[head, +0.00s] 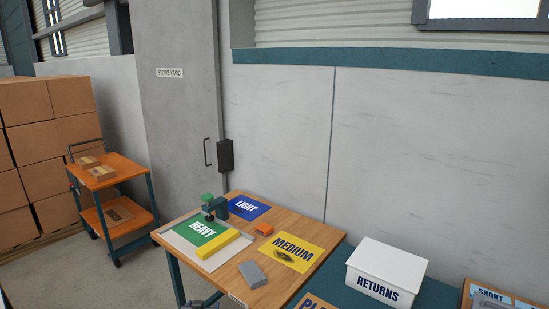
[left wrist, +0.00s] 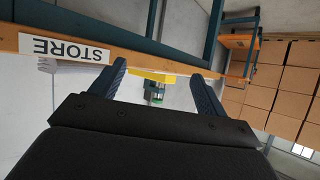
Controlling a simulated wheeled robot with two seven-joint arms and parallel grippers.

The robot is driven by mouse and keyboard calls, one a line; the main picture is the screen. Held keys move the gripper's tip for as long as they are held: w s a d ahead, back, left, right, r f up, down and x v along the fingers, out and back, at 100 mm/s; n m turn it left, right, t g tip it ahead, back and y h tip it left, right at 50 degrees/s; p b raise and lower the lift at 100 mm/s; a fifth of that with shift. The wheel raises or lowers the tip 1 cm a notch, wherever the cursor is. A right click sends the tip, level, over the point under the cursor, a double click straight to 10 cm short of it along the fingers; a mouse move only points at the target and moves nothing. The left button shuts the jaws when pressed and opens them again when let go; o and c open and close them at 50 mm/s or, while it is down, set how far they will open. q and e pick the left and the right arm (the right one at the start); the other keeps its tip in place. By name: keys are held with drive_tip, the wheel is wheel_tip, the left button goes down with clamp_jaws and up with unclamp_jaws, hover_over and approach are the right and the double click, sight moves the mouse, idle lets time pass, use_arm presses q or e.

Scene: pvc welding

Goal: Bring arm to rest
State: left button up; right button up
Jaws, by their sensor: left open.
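My left gripper (head: 200,304) shows only in part at the bottom edge of the head view, below the front edge of the wooden table (head: 222,282). In the left wrist view my left gripper (left wrist: 158,71) has its two dark fingers wide apart, with nothing held between them. The table edge with its STORE label (left wrist: 68,49) lies beyond the fingers. A grey shape at the bottom right of the head view looks like the tip of my right gripper (head: 493,304); its jaws cannot be made out.
The table bears a green HEAVY sheet (head: 190,237), yellow bar (head: 218,245), grey block (head: 252,274), orange block (head: 264,230) and green-topped device (head: 208,208). A white RETURNS box (head: 390,264) stands right. An orange cart (head: 125,170) and stacked cartons (head: 40,140) stand left.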

use_arm(q)
drive_tip(key=s+d+m+g, duration=0.25)
drive_tip(key=s+g, duration=0.65)
drive_tip(key=s, duration=3.5)
wheel_tip(320, 180, down, 22)
drive_tip(key=w+d+r+h, duration=0.1)
drive_tip(key=w+d, duration=0.1)
drive_tip(key=s+f, duration=0.4)
drive_tip(key=f, duration=0.8)
drive_tip(key=s+f+g, duration=0.1)
drive_tip(key=s+f, duration=0.3)
drive_tip(key=f, duration=0.9)
drive_tip(key=shift+s+d+g, duration=0.2)
drive_tip(key=shift+d+g, duration=0.1)
drive_tip(key=shift+d, duration=0.05)
use_arm(e)
drive_tip(key=shift+w+a+r, duration=0.1)
drive_tip(key=shift+w+a, duration=0.3)
drive_tip(key=shift+a, duration=0.05)
